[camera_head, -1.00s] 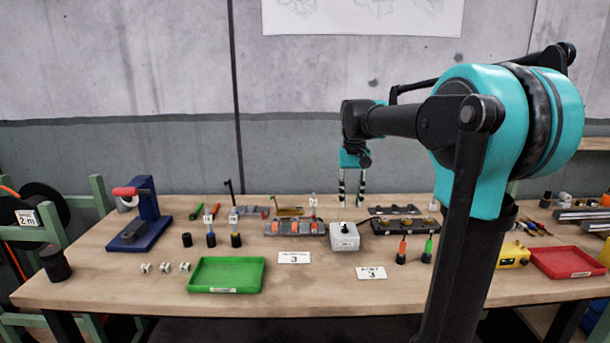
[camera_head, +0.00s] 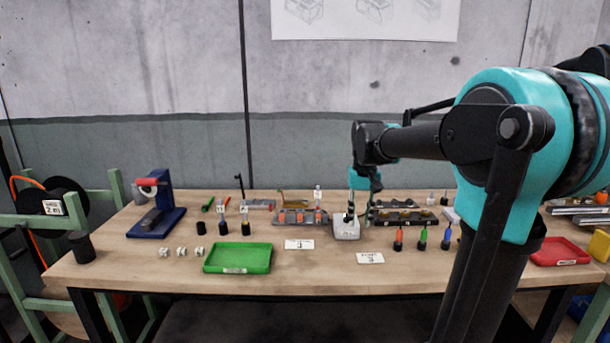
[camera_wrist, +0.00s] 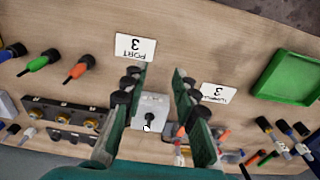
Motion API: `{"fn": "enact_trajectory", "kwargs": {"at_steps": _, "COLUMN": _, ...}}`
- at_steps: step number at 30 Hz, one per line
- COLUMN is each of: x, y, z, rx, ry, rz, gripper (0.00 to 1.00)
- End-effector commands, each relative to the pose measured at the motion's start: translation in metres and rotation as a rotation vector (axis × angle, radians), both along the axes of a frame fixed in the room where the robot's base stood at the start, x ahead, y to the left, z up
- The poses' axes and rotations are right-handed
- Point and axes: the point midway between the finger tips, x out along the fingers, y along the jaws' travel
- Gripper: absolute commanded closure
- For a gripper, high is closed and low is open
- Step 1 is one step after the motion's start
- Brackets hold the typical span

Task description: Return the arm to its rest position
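My arm reaches out over the workbench (camera_head: 310,281) in the head view, bent, with the hand pointing down. My gripper (camera_head: 359,217) hangs above the back part of the bench, in front of or over a grey switch box (camera_head: 346,230). In the wrist view, the two fingers of my gripper (camera_wrist: 152,92) stand well apart with nothing held between them. The grey box (camera_wrist: 150,113) with its black toggle shows below, in the gap between the fingers. The fingertips partly overlap the box in the head view, so the exact height over it is hard to tell.
Around the gripper are a connector block (camera_head: 402,217), a fixture with orange parts (camera_head: 296,217) and upright screwdrivers (camera_head: 398,239). A green tray (camera_head: 238,258), blue press (camera_head: 156,215) and red tray (camera_head: 558,252) stand farther off. Bare wood lies along the front edge.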

Motion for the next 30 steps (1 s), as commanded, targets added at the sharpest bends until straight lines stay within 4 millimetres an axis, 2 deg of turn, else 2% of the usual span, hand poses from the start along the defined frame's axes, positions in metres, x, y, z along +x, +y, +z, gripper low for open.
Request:
{"fn": "enact_trajectory", "kwargs": {"at_steps": 8, "x": -0.046, "y": -0.011, "z": -0.058, "rx": 0.004, "ry": -0.083, "rz": 0.003, "gripper": 0.72}}
{"fn": "enact_trajectory", "kwargs": {"at_steps": 11, "x": -0.073, "y": -0.016, "z": -0.089, "rx": 0.004, "ry": -0.127, "rz": 0.004, "gripper": 0.72}}
{"fn": "enact_trajectory", "kwargs": {"at_steps": 15, "x": -0.127, "y": -0.024, "z": -0.142, "rx": 0.003, "ry": -0.208, "rz": 0.006, "gripper": 0.72}}
{"fn": "enact_trajectory", "kwargs": {"at_steps": 19, "x": -0.169, "y": -0.029, "z": -0.18, "rx": 0.0, "ry": -0.27, "rz": 0.008, "gripper": 0.72}}
{"fn": "enact_trajectory", "kwargs": {"at_steps": 21, "x": -0.184, "y": -0.03, "z": -0.192, "rx": -0.002, "ry": -0.291, "rz": 0.009, "gripper": 0.72}}
{"fn": "enact_trajectory", "kwargs": {"at_steps": 24, "x": -0.196, "y": -0.031, "z": -0.202, "rx": -0.004, "ry": -0.307, "rz": 0.009, "gripper": 0.72}}
{"fn": "enact_trajectory", "kwargs": {"at_steps": 30, "x": -0.198, "y": -0.031, "z": -0.204, "rx": -0.004, "ry": -0.313, "rz": 0.01, "gripper": 0.72}}
